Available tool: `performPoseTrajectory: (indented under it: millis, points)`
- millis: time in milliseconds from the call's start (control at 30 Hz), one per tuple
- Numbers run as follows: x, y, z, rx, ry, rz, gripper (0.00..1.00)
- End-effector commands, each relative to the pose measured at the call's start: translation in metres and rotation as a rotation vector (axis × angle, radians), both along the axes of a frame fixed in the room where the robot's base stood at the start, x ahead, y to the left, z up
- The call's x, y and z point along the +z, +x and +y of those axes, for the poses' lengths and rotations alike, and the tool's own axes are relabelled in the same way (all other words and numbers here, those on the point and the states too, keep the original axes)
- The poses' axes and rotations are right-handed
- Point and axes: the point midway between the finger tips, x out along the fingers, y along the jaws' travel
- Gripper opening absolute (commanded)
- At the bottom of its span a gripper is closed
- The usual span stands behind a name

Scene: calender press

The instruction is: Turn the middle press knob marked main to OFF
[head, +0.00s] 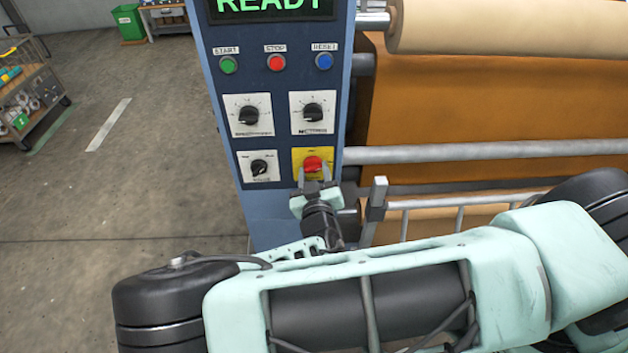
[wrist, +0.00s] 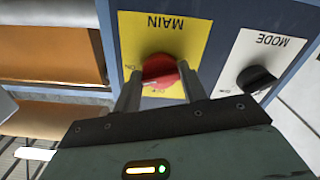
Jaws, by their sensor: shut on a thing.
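The red main knob (head: 312,163) sits on a yellow plate (head: 299,155) low on the blue press panel. In the wrist view, the knob (wrist: 160,69) shows between my two fingers, and the yellow plate (wrist: 190,38) reads MAIN upside down. My gripper (head: 313,173) is shut on the knob, one finger on each side; its fingers also show in the wrist view (wrist: 160,83). A small pale mark shows on the knob's lower left in the wrist view. The small print around the knob is partly hidden, and I cannot tell the exact setting.
The black mode knob (head: 259,168) is close beside the main knob. Two black dials (head: 249,115) (head: 313,112) and green, red and blue buttons (head: 275,63) are above. A metal rail (head: 480,152) and rollers are to the right. Open floor lies left.

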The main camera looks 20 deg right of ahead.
Motion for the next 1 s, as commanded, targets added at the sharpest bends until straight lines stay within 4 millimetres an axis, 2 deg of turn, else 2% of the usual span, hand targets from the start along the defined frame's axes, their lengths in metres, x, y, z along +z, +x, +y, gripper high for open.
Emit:
performPoseTrajectory:
  millis: [33,1000]
  points:
    - [-0.0052,-0.0001,0.0,-0.001,-0.039,0.013,0.19]
    - [0.0003,-0.0006,-0.0008,0.002,-0.906,0.294,0.19]
